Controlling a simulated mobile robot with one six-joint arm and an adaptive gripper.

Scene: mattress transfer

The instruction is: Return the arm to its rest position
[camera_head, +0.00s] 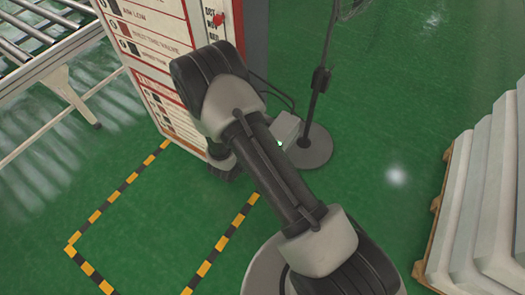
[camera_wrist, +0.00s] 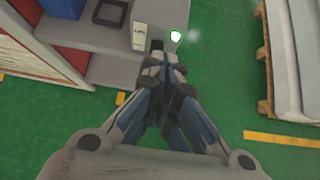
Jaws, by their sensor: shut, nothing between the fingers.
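My arm (camera_head: 275,165) crosses the middle of the head view, its links folded over the green floor from the lower right to the upper left. My gripper cannot be made out in the head view. In the wrist view my gripper (camera_wrist: 166,68) shows in the middle with its fingers together and nothing between them. Its tips overlap the edge of a grey surface (camera_wrist: 115,70) in the picture; I cannot tell whether they touch it.
A red-and-white cabinet (camera_head: 150,60) stands behind my arm, beside a stand with a round base (camera_head: 312,152). A pallet (camera_head: 437,215) with pale mattresses (camera_head: 485,190) is at right. A roller conveyor (camera_head: 40,55) is upper left. Striped tape (camera_head: 97,215) marks open floor.

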